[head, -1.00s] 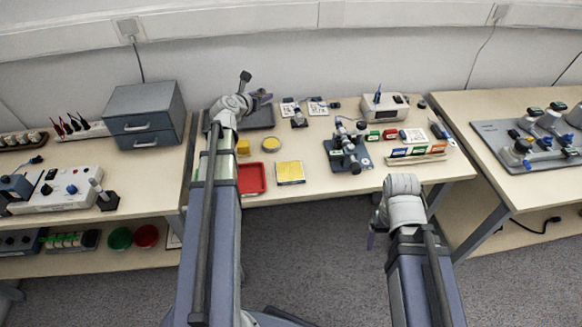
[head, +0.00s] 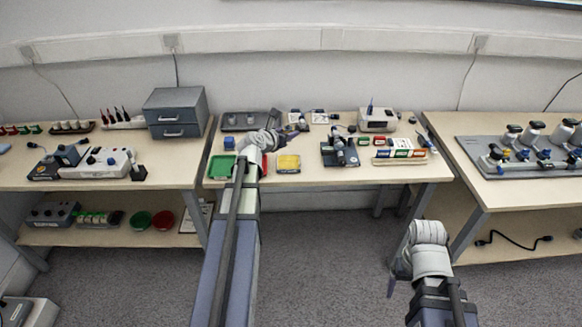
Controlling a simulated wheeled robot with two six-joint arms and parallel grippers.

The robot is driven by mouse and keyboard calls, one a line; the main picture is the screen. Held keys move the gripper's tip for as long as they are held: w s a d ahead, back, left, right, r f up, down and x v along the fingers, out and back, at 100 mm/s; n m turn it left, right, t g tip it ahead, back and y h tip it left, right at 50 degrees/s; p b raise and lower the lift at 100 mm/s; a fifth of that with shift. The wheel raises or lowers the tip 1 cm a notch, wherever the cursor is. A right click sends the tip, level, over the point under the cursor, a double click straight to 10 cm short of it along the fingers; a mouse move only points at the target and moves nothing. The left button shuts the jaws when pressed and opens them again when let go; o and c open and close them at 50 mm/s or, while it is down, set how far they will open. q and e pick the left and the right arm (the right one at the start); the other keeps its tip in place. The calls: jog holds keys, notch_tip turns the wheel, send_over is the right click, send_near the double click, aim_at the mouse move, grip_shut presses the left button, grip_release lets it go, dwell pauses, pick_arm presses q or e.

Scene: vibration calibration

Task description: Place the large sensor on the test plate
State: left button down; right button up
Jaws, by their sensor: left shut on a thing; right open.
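My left gripper (head: 291,133) is over the middle bench, right of a grey tray with round dark spots (head: 245,121). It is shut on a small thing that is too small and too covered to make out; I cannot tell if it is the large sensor. A small upright dark device (head: 304,122) stands just behind the fingers. I cannot tell for sure which surface is the test plate; a grey plate (head: 470,149) with several silver cylinders (head: 533,131) lies on the right bench. My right gripper (head: 394,277) is open and empty over the floor in front of the benches.
The middle bench holds a green tray (head: 221,167), yellow pad (head: 288,163), blue block (head: 229,143), black microscope-like stand (head: 340,152), colored card rack (head: 399,157) and white box (head: 377,120). A grey drawer cabinet (head: 175,113) stands left.

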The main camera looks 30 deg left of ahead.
aim_at(288, 162)
pick_arm(q)
jog(key=shift+f+b, duration=4.95)
jog(key=shift+f, duration=0.1)
jog(key=shift+f, duration=0.15)
jog(key=shift+c, duration=2.2)
grip_release()
jog(key=shift+r, duration=0.3)
jog(key=p+v, duration=0.4)
jog(key=v, duration=0.8)
jog(key=shift+p, duration=0.3)
jog(key=shift+f, duration=0.1)
